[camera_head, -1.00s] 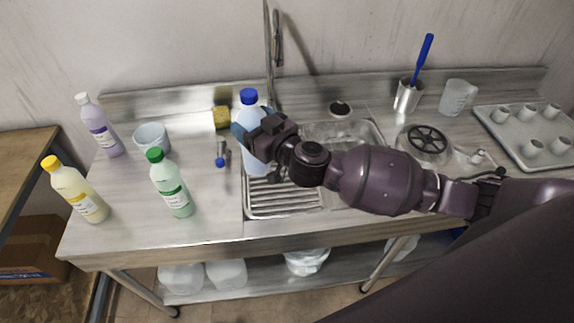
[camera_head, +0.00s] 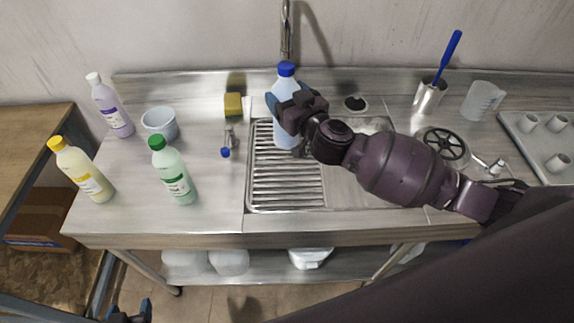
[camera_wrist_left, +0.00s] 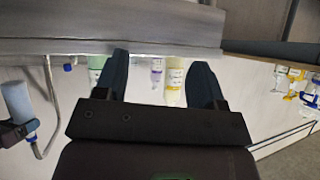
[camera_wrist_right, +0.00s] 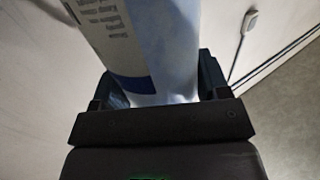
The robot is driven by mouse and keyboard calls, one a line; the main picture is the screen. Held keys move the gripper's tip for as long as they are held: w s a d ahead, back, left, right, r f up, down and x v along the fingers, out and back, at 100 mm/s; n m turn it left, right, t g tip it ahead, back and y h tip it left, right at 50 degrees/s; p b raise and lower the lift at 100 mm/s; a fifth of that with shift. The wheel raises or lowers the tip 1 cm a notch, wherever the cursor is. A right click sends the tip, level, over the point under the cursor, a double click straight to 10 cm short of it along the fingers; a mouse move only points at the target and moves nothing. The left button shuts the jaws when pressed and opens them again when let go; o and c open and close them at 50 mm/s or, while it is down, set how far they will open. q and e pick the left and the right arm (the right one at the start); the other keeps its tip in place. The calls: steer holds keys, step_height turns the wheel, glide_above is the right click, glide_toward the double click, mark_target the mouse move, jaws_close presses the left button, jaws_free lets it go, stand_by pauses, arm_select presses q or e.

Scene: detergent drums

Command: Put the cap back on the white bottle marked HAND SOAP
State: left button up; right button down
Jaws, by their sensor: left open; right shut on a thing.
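A pale blue-white bottle (camera_head: 286,128) with a blue cap (camera_head: 286,69) stands upright over the sink's drainboard; I cannot read its label. My right gripper (camera_head: 283,106) is shut around its body. The right wrist view shows its pale wall and printed label (camera_wrist_right: 105,28) between the fingers (camera_wrist_right: 160,92). My left gripper (camera_head: 131,312) is at the bottom edge of the head view, away from the worktop; in the left wrist view its fingers (camera_wrist_left: 165,80) are open and empty. I see no loose cap I can be sure of.
Yellow (camera_head: 84,174), green (camera_head: 174,176) and purple (camera_head: 112,108) bottles, all capped, stand left with a white tub (camera_head: 160,123). A sponge (camera_head: 233,105) and a small blue-tipped metal thing (camera_head: 225,152) lie near the sink (camera_head: 250,200).

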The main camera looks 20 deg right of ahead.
step_height(320, 180, down, 5)
steer(key=shift+f+b, duration=0.1)
steer(key=shift+b, duration=0.6)
steer(key=shift+f, duration=0.45)
steer(key=shift+f+b, duration=0.85)
steer(key=shift+f, duration=1)
arm_select(q)
steer(key=shift+w+d+f, duration=0.1)
steer(key=shift+w+f, duration=0.5)
steer(key=shift+f, duration=0.15)
arm_select(e)
steer(key=shift+f, duration=0.6)
steer(key=shift+c, duration=0.6)
jaws_free()
